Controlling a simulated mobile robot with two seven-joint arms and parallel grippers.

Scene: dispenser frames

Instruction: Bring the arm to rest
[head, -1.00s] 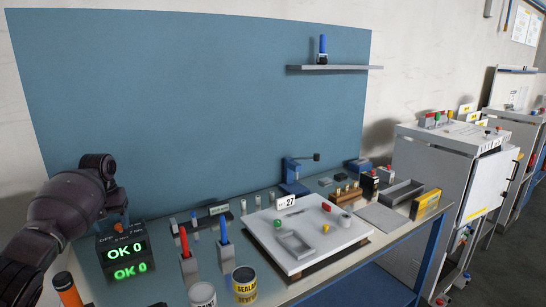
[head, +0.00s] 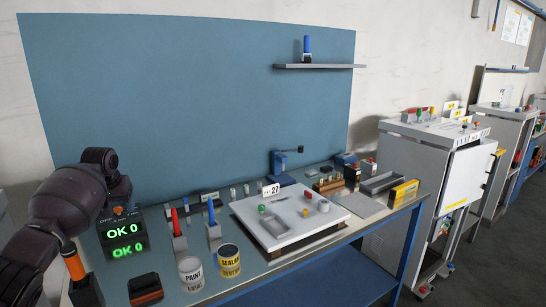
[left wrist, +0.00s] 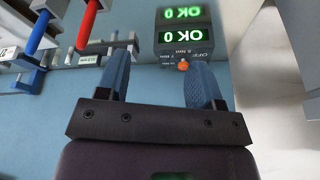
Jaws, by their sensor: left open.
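My left arm (head: 70,205) comes in at the left edge of the head view, bent beside the black display box reading OK 0 (head: 125,236). Its fingers cannot be made out there. In the left wrist view my left gripper (left wrist: 160,72) is open, its two blue-grey fingers apart with nothing between them. The display (left wrist: 185,35) shows upside down beyond the fingertips, with an orange knob (left wrist: 183,65). My right gripper is in neither view.
The bench holds a red marker (head: 175,222), a blue marker (head: 211,212), a paint can (head: 191,272), a sealant can (head: 229,260) and a white board (head: 285,240). An orange-topped cylinder (head: 72,262) stands near my arm.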

